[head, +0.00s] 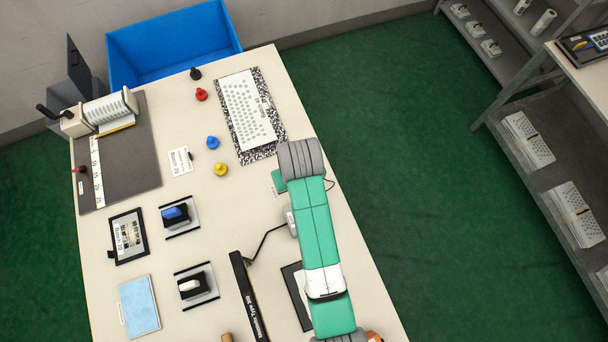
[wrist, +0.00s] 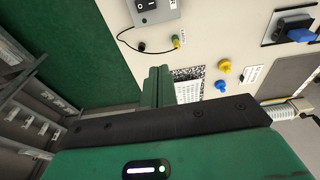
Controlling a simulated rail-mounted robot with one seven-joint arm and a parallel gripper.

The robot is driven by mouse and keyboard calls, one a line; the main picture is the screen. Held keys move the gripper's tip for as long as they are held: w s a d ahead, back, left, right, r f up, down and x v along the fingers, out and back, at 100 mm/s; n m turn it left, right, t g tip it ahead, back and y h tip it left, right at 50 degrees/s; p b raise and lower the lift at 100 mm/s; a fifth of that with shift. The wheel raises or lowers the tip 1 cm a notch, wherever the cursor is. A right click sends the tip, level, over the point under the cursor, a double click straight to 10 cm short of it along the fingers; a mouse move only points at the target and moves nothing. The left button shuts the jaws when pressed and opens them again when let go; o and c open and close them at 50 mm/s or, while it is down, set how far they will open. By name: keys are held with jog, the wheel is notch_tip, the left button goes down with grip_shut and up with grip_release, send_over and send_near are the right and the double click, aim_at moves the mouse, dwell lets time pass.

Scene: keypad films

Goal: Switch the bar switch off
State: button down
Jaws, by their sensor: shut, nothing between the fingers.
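A grey switch box (wrist: 155,20) with a black rocker switch (wrist: 146,5) bearing white marks is at the top edge of the wrist view, partly cut off. I take it for the bar switch; its on or off position cannot be read. In the head view, the box (head: 291,222) shows only partly beside my arm, with a cable running to a long black bar (head: 245,298). My gripper (wrist: 158,71) is shut and empty, apart from the box. In the head view my gripper is mostly hidden by my arm.
A keyboard-like white plate (head: 247,110) lies on a speckled mat. Blue (head: 212,142) and yellow (head: 221,169) knobs stand on the table. Two stamp-like devices (head: 178,215) (head: 194,286) sit to the left. A blue bin (head: 172,45) stands behind the table. Shelves (head: 540,150) are at right.

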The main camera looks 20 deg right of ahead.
jog(key=s+f+g, duration=0.1)
jog(key=s+f, duration=0.1)
jog(key=s+f+g, duration=0.1)
jog(key=f, duration=0.1)
jog(key=shift+s+d+f, duration=0.1)
jog(key=shift+s+f, duration=0.2)
jog(key=shift+s, duration=0.1)
notch_tip(320, 180, down, 14)
jog(key=shift+r+b, duration=0.1)
jog(key=shift+b, duration=0.65)
